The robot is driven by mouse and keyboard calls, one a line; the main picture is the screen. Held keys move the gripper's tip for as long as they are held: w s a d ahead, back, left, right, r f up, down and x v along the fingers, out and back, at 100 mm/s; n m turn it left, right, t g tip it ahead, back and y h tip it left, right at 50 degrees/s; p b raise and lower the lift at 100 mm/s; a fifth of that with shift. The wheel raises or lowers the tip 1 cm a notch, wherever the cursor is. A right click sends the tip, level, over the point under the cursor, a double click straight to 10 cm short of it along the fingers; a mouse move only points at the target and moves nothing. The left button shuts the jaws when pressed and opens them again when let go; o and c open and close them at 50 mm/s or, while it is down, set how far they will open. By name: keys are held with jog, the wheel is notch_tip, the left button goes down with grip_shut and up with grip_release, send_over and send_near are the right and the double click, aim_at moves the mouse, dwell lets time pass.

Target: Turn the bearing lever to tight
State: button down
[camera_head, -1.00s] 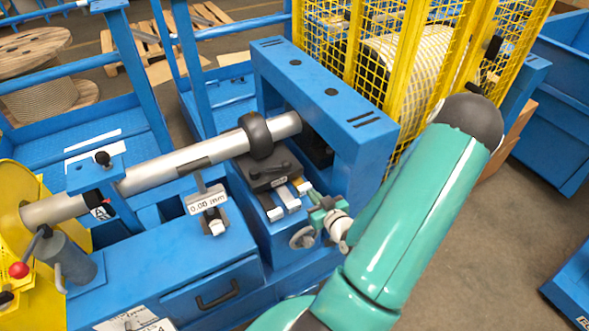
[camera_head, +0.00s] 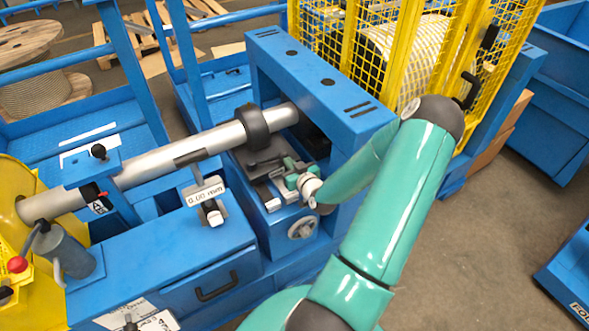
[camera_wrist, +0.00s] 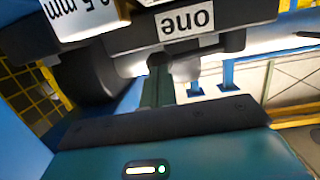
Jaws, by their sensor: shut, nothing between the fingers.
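The bearing block (camera_head: 258,158) is dark and sits under the steel shaft, beside the black collar. A dark lever lies on its top; my gripper partly hides this area, and I cannot read the lever's setting. My gripper (camera_head: 291,170) is at the block's right end, close to the lever. In the wrist view my gripper (camera_wrist: 160,88) is shut and empty, its dark fingers pointing up at a dark block. That block carries an upside-down label (camera_wrist: 187,21) reading "one". I cannot tell whether the fingers touch the lever.
The steel shaft (camera_head: 182,160) runs through the black collar (camera_head: 254,127) into the blue frame (camera_head: 330,98). A gauge sign (camera_head: 206,192) reads 0.00 mm. A handwheel (camera_head: 303,227) is below my gripper. A yellow mesh guard (camera_head: 400,60) stands behind.

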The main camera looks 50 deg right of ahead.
jog(key=shift+w, duration=0.1)
jog(key=shift+w+d+n+t+y, duration=0.3)
jog(key=shift+w+d+n+y, duration=0.5)
jog(key=shift+y, duration=0.3)
jog(key=shift+w+d, duration=0.35)
jog(key=shift+w, duration=0.05)
jog(key=shift+r, duration=0.1)
jog(key=shift+s, duration=0.15)
